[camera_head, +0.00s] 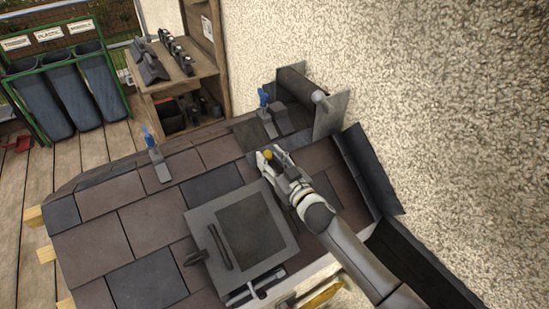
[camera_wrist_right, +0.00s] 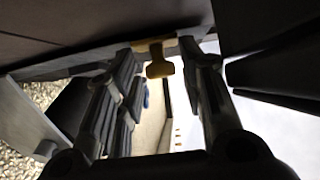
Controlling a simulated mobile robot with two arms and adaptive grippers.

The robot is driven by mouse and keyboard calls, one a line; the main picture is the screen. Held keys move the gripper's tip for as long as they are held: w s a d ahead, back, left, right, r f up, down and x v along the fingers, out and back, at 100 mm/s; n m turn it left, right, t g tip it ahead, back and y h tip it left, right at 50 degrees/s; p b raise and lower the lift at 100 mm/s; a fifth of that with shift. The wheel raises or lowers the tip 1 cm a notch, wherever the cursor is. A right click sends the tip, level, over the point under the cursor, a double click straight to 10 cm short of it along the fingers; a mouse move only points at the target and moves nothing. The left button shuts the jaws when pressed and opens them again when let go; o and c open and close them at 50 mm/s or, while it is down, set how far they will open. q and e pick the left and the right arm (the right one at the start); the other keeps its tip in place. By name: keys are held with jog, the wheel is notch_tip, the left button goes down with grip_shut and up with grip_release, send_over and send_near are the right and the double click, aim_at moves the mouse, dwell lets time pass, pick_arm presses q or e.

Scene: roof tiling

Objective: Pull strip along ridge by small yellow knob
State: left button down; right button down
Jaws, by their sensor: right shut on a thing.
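The small yellow knob (camera_head: 268,155) sits at the tip of my right gripper (camera_head: 271,156), near the top of the tiled roof. In the right wrist view the yellow knob (camera_wrist_right: 160,66) shows between the two fingers of the right gripper (camera_wrist_right: 163,52), which is shut on it. A dark roll (camera_head: 297,86) lies at the ridge's right end, between grey side plates. A dark flat piece (camera_head: 247,133) lies on the ridge left of the roll; I cannot tell whether it is the strip and joins the knob. My left gripper is not in view.
Two blue-handled clamps (camera_head: 152,142) (camera_head: 264,99) stand on the ridge. A framed roof window (camera_head: 250,229) lies below the gripper. A rough wall (camera_head: 440,110) closes the right side. A wooden shelf (camera_head: 165,78) and bins (camera_head: 72,92) stand behind.

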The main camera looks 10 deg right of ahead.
jog(key=c, duration=1.2)
grip_release()
jog(key=w+d, duration=0.1)
jog(key=d, duration=0.2)
jog(key=w+d, duration=0.1)
jog(key=d, duration=0.2)
jog(key=w+d+b, duration=0.1)
jog(key=d, duration=0.2)
jog(key=shift+w+f, duration=0.1)
jog(key=shift+w, duration=0.05)
jog(key=b+v, duration=0.2)
jog(key=v, duration=0.9)
jog(key=s+f+m+g+h, duration=0.1)
jog(key=s+f+h, duration=0.1)
jog(key=s+f+m+g+h, duration=0.1)
jog(key=s+f+h, duration=0.1)
jog(key=f, duration=0.1)
jog(key=s+f+m+g+h, duration=0.1)
jog(key=s+f, duration=0.1)
jog(key=s, duration=0.1)
jog(key=shift+d+f+h, duration=0.25)
jog(key=shift+f+h, duration=0.15)
jog(key=s+f+g+h, duration=0.1)
jog(key=s+f+g, duration=0.4)
jog(key=s, duration=0.5)
jog(key=shift+a+f, duration=0.5)
